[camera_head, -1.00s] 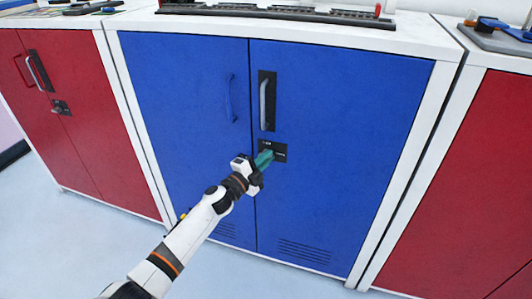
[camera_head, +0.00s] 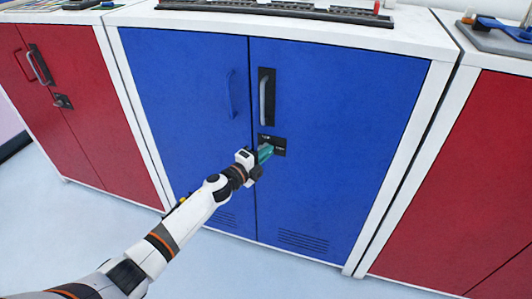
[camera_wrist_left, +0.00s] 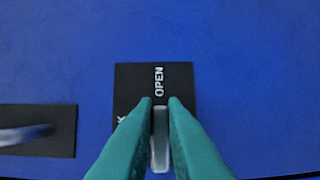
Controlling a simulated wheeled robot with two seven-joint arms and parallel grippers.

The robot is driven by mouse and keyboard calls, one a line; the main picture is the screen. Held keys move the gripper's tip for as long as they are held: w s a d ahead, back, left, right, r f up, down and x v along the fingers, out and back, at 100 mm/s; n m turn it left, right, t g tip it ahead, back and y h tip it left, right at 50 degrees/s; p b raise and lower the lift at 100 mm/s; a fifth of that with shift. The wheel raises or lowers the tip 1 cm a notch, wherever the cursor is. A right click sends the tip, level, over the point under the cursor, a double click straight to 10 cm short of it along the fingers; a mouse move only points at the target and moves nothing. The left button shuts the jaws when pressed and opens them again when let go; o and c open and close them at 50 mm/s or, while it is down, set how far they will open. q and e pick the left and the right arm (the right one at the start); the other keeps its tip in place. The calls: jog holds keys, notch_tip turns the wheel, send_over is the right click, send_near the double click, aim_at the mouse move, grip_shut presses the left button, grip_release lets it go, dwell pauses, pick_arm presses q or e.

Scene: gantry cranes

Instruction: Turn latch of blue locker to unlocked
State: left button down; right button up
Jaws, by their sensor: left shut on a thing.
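The blue locker (camera_head: 340,110) stands in the middle of the head view with both doors shut. Its latch plate (camera_head: 278,146) is black and sits on the right door below the grey handle; the plate also shows in the left wrist view (camera_wrist_left: 140,85). The grey latch lever (camera_wrist_left: 160,140) lies between the green fingers of my left gripper (camera_wrist_left: 160,104), which is shut on it. The word OPEN shows on the plate, in line with the lever's tip. A second word is mostly hidden by a finger. In the head view my left gripper (camera_head: 264,153) covers part of the plate. My right gripper is not in view.
A grey handle (camera_head: 266,97) on a black plate is above the latch. A blue handle (camera_head: 231,94) is on the left door. Red lockers stand to the left (camera_head: 75,110) and right (camera_head: 470,170). The floor in front is clear.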

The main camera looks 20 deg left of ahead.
pick_arm(q)
jog(key=shift+w+a, duration=0.1)
jog(key=shift+a, duration=0.4)
jog(key=c, duration=1.6)
grip_release()
jog(key=shift+o, duration=0.6)
jog(key=shift+a, duration=0.1)
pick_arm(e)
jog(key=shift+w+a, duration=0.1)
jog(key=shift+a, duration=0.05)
pick_arm(q)
jog(key=shift+d, duration=0.2)
